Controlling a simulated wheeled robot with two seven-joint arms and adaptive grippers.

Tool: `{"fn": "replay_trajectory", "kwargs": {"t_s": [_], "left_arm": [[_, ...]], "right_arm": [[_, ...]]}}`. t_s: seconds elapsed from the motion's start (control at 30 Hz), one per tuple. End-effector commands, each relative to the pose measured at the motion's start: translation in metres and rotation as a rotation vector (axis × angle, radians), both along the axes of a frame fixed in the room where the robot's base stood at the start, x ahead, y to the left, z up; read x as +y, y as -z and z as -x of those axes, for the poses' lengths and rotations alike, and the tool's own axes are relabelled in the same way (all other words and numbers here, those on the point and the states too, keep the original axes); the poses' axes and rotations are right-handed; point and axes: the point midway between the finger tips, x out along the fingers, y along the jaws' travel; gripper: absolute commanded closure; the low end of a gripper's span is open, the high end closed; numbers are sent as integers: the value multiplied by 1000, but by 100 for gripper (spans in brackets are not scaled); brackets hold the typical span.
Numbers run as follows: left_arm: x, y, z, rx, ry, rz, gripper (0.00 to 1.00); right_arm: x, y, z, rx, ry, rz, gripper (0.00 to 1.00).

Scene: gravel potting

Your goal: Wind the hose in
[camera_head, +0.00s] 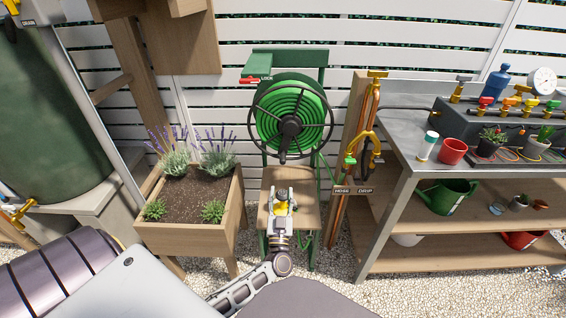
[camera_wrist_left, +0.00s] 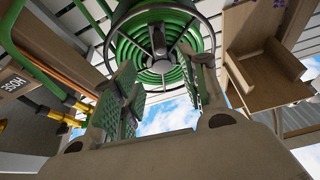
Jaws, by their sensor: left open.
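The hose reel (camera_head: 290,112) stands upright before the fence, with green hose coiled on it inside a black wheel rim. A dark handle (camera_head: 283,157) hangs at the lower part of the hub. A red lever (camera_head: 250,81) marked LOCK sits at the frame's upper left. My left gripper (camera_head: 284,192) is open below the reel, in front of its wooden shelf (camera_head: 305,190). In the left wrist view its spread fingers (camera_wrist_left: 168,95) point up toward the reel (camera_wrist_left: 160,68); nothing is clearly held between them. My right gripper is not in view.
A wooden planter (camera_head: 190,238) with lavender stands left of the reel. A post with copper pipe and yellow valve (camera_head: 364,140) stands close on the right, with HOSE and DRIP labels. Beyond it is a metal-topped bench (camera_head: 405,150). Gravel (camera_head: 330,262) covers the ground.

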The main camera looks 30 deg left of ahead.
Motion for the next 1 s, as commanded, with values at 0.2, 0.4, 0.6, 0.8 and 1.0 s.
{"fn": "replay_trajectory", "kwargs": {"t_s": [0.2,0.4,0.6,0.8,1.0], "left_arm": [[1,-1,-2,-1,0,0,57],[6,-5,-11,-3,1,-1,57],[16,-13,-28,-3,1,0,57],[27,-23,-49,-3,2,0,57],[38,-32,-67,-3,2,-1,57]], "right_arm": [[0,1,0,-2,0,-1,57],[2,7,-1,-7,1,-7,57],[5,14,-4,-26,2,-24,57],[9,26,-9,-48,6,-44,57],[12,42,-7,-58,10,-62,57]]}}
